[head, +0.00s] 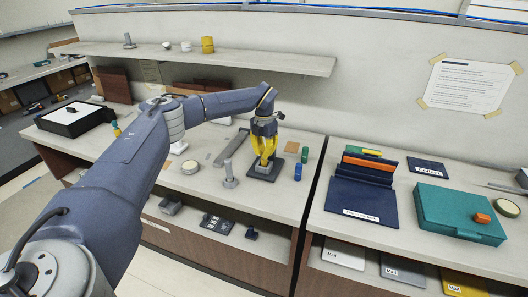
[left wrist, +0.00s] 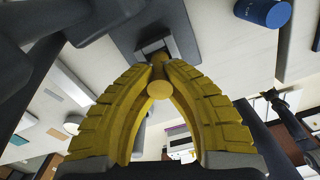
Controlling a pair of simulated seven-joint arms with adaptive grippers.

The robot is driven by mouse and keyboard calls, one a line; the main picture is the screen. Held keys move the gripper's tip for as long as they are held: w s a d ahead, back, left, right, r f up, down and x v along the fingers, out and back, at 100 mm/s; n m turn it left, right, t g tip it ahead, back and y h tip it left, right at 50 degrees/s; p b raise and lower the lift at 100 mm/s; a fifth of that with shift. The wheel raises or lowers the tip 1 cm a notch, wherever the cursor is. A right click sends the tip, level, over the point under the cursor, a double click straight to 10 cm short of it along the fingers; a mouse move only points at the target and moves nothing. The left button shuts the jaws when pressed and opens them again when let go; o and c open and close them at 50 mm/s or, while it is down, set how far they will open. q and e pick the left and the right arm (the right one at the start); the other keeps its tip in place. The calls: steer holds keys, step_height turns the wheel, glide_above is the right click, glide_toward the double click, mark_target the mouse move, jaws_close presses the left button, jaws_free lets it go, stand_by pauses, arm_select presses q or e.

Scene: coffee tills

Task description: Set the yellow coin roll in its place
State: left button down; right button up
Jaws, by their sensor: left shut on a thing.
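My left gripper (head: 265,160) has yellow fingers and points down over a dark square base (head: 252,171) on the left counter. In the left wrist view the fingers are closed around the yellow coin roll (left wrist: 158,90), whose round end faces the camera. The dark base with a grey block on it (left wrist: 125,32) lies just beyond the fingertips. I cannot tell whether the roll touches it. In the head view the fingers hide the roll. A blue roll (head: 298,172) and a green roll (head: 305,155) stand right of the base. My right gripper is not seen.
A grey post (head: 230,175) and a round pale-topped tin (head: 190,167) stand left of the base. A long grey bar (head: 232,147) lies behind. A navy stand (head: 362,200) and a teal case (head: 460,212) occupy the right counter, across a gap. A shelf (head: 290,63) runs above.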

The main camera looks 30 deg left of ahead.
arm_select(q)
steer(key=shift+f, duration=1.2)
steer(key=c, duration=1.4)
jaws_free()
steer(key=shift+c, duration=0.2)
step_height(320, 180, up, 12)
